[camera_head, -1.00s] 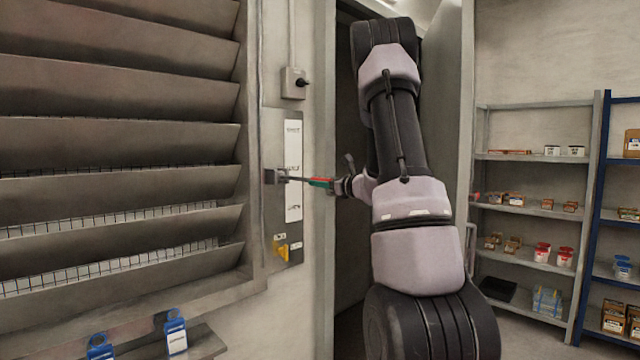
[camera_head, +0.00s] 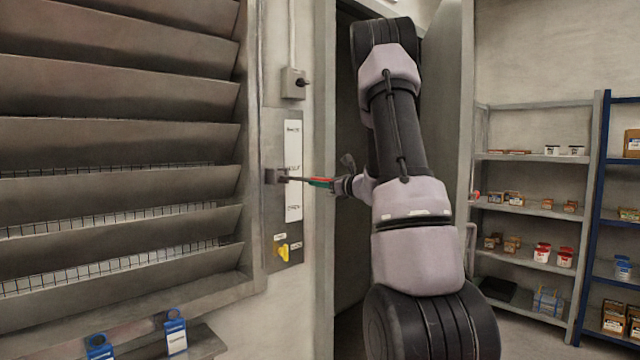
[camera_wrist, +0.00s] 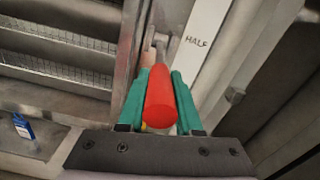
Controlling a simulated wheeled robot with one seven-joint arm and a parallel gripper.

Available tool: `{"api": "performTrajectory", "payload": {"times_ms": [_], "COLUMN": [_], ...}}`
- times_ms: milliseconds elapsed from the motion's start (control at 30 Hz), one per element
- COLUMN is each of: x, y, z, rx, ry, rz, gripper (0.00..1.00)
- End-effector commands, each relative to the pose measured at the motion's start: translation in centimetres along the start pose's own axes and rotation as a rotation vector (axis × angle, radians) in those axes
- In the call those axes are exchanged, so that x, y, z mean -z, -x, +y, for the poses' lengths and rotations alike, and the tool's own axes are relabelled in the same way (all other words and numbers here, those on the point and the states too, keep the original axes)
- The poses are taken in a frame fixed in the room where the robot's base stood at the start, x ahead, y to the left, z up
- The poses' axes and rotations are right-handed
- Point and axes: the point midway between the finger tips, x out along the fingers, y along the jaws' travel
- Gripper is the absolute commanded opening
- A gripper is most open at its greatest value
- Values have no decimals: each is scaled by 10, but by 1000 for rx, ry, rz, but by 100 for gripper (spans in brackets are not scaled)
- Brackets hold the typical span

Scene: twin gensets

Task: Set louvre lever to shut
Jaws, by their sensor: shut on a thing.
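The louvre lever is a thin dark rod from a grey pivot block (camera_head: 275,176) on the wall plate, ending in a red grip (camera_head: 319,179). It stands out roughly level, beside the middle of a white label strip (camera_head: 293,205). In the wrist view the red grip (camera_wrist: 160,98) points towards the camera, and the word HALF shows on the strip (camera_wrist: 197,45). My gripper (camera_head: 322,182) is shut on the red grip, with a green finger on each side (camera_wrist: 158,100). The louvre slats (camera_head: 110,190) at left are tilted, with mesh showing between the lower ones.
A yellow knob (camera_head: 284,251) sits low on the plate. A switch box (camera_head: 294,83) is above it. Blue padlock-like items (camera_head: 175,333) stand on a small shelf below the louvre. Shelving (camera_head: 530,205) with goods stands at the right. A door frame (camera_head: 324,120) rises behind my gripper.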

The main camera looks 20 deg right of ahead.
Motion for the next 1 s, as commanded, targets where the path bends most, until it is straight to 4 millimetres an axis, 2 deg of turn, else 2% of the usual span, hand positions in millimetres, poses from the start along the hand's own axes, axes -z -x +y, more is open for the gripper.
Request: {"api": "performTrajectory", "payload": {"times_ms": [367,533,767,1000], "x": [0,-6,-31,-70], "y": [0,0,-2,-10], "z": [0,-1,-6,-15], "rx": [1,-4,-24,-55], "ry": [0,2,7,13], "rz": [2,24,121,289], "gripper": [0,0,0,0]}}
